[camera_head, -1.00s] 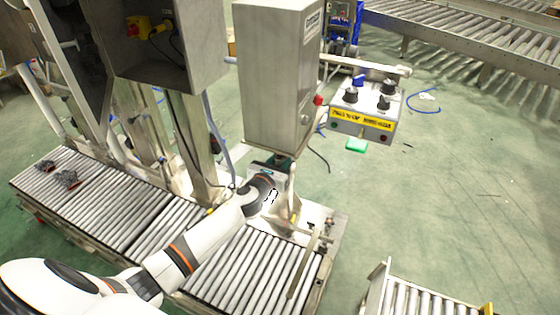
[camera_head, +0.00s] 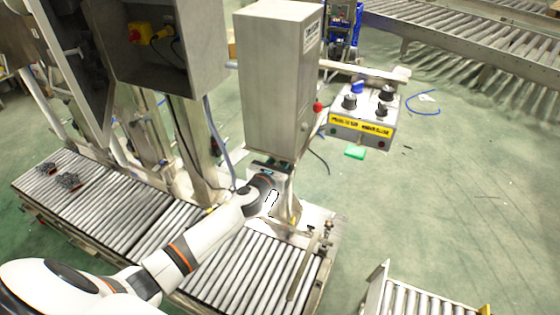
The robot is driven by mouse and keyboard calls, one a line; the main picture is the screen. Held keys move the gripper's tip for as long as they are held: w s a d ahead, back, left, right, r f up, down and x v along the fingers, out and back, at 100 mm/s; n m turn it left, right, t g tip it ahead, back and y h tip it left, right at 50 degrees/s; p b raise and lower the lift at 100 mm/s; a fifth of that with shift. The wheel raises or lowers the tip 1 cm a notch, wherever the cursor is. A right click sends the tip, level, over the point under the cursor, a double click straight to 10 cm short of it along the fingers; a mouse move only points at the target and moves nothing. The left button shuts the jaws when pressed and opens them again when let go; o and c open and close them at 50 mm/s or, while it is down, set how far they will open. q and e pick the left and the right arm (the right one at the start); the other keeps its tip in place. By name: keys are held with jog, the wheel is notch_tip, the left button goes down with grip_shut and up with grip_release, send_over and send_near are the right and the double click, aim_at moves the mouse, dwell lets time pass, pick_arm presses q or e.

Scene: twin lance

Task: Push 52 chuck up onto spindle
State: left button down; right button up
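My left arm reaches in from the lower left. Its gripper (camera_head: 272,174) is at the foot of the tall steel cabinet (camera_head: 280,85), just under its lower edge. The wrist and gripper body hide the fingers, so I cannot see whether they are open or what is between them. The 52 chuck and the spindle cannot be made out; the area under the cabinet is mostly covered by the gripper. My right gripper is not in view.
A roller conveyor (camera_head: 235,270) runs under my arm. Two small dark clustered parts (camera_head: 68,181) lie at its far left end. A control box (camera_head: 362,118) with knobs stands right of the cabinet. A thin upright post stands close right of the gripper. Open green floor lies to the right.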

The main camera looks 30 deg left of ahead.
pick_arm(q)
jog(key=shift+r+p, duration=0.7)
jog(key=shift+r, duration=0.2)
